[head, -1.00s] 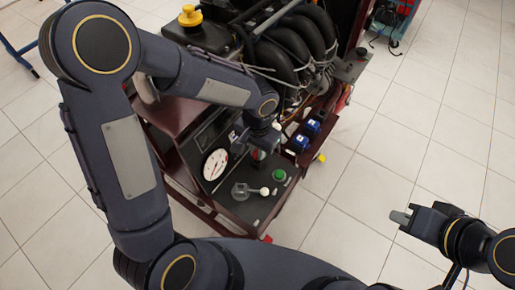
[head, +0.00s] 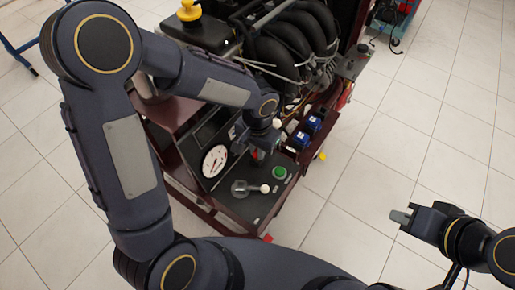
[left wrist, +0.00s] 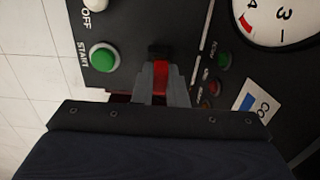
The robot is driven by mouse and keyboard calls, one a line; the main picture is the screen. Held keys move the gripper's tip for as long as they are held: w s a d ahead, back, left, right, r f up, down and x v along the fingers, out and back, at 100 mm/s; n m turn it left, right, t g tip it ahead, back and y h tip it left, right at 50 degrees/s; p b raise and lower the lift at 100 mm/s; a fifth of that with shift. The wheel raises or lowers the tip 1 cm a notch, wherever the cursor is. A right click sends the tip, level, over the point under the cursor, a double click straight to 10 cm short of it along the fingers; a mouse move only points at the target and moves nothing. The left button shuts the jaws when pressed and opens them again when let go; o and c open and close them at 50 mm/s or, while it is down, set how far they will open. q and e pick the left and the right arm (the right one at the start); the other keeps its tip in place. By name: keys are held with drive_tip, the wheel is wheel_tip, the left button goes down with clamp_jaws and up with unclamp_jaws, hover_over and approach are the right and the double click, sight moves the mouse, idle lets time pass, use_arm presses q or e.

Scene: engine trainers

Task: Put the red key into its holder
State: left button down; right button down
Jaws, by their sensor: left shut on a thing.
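The red key (left wrist: 161,77) is between the fingers of my left gripper (left wrist: 163,80) in the left wrist view. The gripper is shut on it. The key's far end meets a dark round piece (left wrist: 158,52) on the black panel, which may be its holder; I cannot tell whether the key is inside it or just against it. In the head view my left gripper (head: 259,153) is over the panel, and the key is mostly hidden there. My right gripper (head: 401,216) is off to the right over the floor, its fingers seeming close together.
The panel (head: 240,208) carries a white gauge (head: 214,161), a green START button (left wrist: 103,57), a white-knobbed lever (head: 251,187) and small indicator lamps (left wrist: 222,61). The engine (head: 290,40) stands behind. Blue relays (head: 313,124) sit at the right. Open tiled floor lies right.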

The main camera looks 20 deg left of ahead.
use_arm(q)
drive_tip(key=c, duration=1.1)
unclamp_jaws()
drive_tip(key=shift+o, duration=0.2)
drive_tip(key=shift+r, duration=0.15)
drive_tip(key=shift+r+p, duration=1.2)
drive_tip(key=shift+r, duration=0.15)
drive_tip(key=shift+r+p, duration=1.95)
drive_tip(key=shift+r, duration=0.55)
